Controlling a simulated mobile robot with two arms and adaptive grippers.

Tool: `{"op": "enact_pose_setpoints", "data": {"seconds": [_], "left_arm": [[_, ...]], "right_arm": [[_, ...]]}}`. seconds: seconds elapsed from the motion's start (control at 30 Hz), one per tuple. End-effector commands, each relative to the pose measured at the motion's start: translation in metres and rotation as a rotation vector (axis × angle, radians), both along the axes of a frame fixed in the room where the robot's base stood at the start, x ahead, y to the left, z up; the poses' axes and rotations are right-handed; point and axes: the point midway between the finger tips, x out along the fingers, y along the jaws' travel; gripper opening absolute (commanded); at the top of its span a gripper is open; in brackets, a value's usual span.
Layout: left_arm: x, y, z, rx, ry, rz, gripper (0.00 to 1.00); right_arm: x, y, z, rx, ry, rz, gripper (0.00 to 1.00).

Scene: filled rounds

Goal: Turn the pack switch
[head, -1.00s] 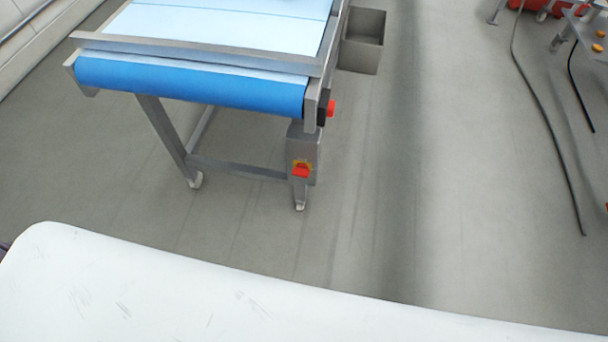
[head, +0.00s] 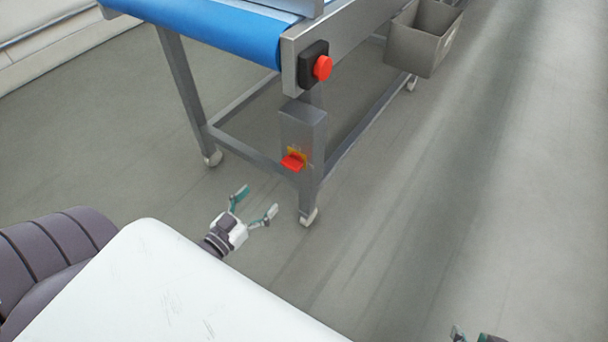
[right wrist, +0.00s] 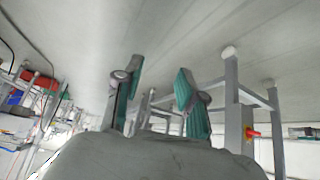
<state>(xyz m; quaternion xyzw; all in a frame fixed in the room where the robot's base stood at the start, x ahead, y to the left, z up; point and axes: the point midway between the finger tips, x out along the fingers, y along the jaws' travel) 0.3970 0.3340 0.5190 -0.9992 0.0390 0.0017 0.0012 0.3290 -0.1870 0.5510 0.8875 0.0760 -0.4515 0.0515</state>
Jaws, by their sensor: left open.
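The pack switch (head: 293,161) is a red handle on a yellow plate. It sits on a grey box (head: 303,128) on the near leg of the conveyor. The switch also shows at the right of the right wrist view (right wrist: 252,132), which looks upside down. My left gripper (head: 257,202) is open and empty, below and left of the switch and apart from it. My right gripper (right wrist: 160,80) is open and empty in its wrist view. In the head view only a bit of it shows at the bottom right edge, well away from the switch.
A red push button (head: 323,68) on a black housing is on the conveyor (head: 215,27) end, above the switch. A grey bin (head: 418,45) hangs beside the conveyor. The leg has a caster foot. The floor to the right is clear.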

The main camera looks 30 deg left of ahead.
Motion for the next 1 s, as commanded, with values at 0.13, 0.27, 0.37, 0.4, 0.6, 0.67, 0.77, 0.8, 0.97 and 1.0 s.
{"op": "enact_pose_setpoints", "data": {"seconds": [0.13, 0.27, 0.37, 0.4, 0.6, 0.67, 0.77, 0.8, 0.97, 1.0], "left_arm": [[0.014, -0.001, 0.002, -0.002, -0.01, 0.0, 0.83], [0.038, -0.003, 0.001, -0.002, -0.01, 0.0, 0.83], [0.06, -0.005, 0.002, -0.001, -0.01, -0.001, 0.83], [0.068, -0.005, 0.001, -0.001, -0.01, 0.0, 0.83], [0.106, -0.008, 0.0, 0.0, -0.006, 0.0, 0.83], [0.115, -0.009, 0.001, -0.001, -0.007, 0.0, 0.83], [0.126, -0.01, 0.0, 0.0, -0.005, 0.0, 0.83], [0.129, -0.01, 0.001, 0.0, -0.005, 0.0, 0.83], [0.136, -0.011, 0.001, -0.001, -0.003, -0.001, 0.83], [0.137, -0.011, 0.002, -0.001, -0.003, -0.001, 0.83]], "right_arm": [[0.01, 0.004, 0.006, 0.012, -0.061, 0.005, 0.4], [0.029, 0.01, 0.017, 0.038, -0.173, 0.013, 0.4], [0.046, 0.017, 0.03, 0.062, -0.283, 0.021, 0.4], [0.052, 0.019, 0.035, 0.072, -0.327, 0.023, 0.4], [0.077, 0.031, 0.067, 0.123, -0.543, 0.039, 0.4], [0.082, 0.033, 0.076, 0.135, -0.597, 0.042, 0.4], [0.087, 0.036, 0.089, 0.152, -0.67, 0.045, 0.4], [0.088, 0.037, 0.092, 0.158, -0.691, 0.046, 0.4], [0.091, 0.039, 0.102, 0.169, -0.74, 0.049, 0.4], [0.091, 0.039, 0.103, 0.17, -0.745, 0.049, 0.4]]}}
